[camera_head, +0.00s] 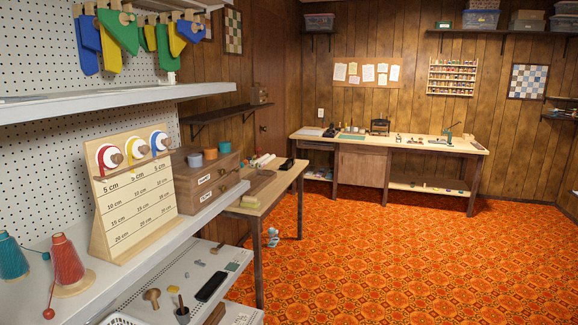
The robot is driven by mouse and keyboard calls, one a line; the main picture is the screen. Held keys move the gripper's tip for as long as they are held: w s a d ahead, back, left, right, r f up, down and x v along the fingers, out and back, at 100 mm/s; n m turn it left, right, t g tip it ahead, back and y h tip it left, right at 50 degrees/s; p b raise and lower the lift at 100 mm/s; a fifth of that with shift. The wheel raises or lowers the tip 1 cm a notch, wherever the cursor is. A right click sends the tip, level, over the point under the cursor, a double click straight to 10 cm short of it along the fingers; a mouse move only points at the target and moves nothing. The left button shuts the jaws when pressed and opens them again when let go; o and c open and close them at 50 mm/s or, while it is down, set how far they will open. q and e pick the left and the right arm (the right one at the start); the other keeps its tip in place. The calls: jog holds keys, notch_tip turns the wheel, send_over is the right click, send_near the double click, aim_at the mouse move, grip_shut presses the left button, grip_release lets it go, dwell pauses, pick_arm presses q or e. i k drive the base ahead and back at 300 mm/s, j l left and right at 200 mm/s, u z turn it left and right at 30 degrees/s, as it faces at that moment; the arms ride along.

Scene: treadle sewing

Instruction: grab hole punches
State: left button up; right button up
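I cannot pick out hole punches for certain. A green hand press (452,131) stands near the right end of the far workbench (355,140). Several small items lie on that bench near the press, too small to name. A dark cup (182,315) with a thin stick-like tool in it stands on the lower metal shelf (165,278) at the lower left. Neither of my grippers is in view.
A pegboard shelf unit fills the left side, holding a wooden measuring board (140,215), a drawer box (210,180) and thread cones (66,262). A narrow wooden table (285,180) stands behind it. The orange patterned floor (400,260) is open toward the far bench.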

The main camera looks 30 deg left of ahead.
aim_at(289, 163)
jog(key=i+j+u, duration=0.1)
jog(key=i, duration=0.8)
jog(key=i+u, duration=0.1)
jog(key=i, duration=0.85)
jog(key=i+u, duration=0.1)
jog(key=i, duration=0.8)
jog(key=i+u, duration=0.1)
jog(key=i, duration=0.85)
jog(key=i+l, duration=0.2)
jog(key=i, duration=0.7)
jog(key=i+u, duration=0.6)
jog(key=u, duration=0.25)
jog(key=i+l+u, duration=0.25)
jog(key=u, duration=0.15)
jog(key=i+l+u, duration=0.2)
jog(key=u, duration=0.2)
jog(key=i+l+u, duration=0.2)
jog(key=l+u, duration=0.2)
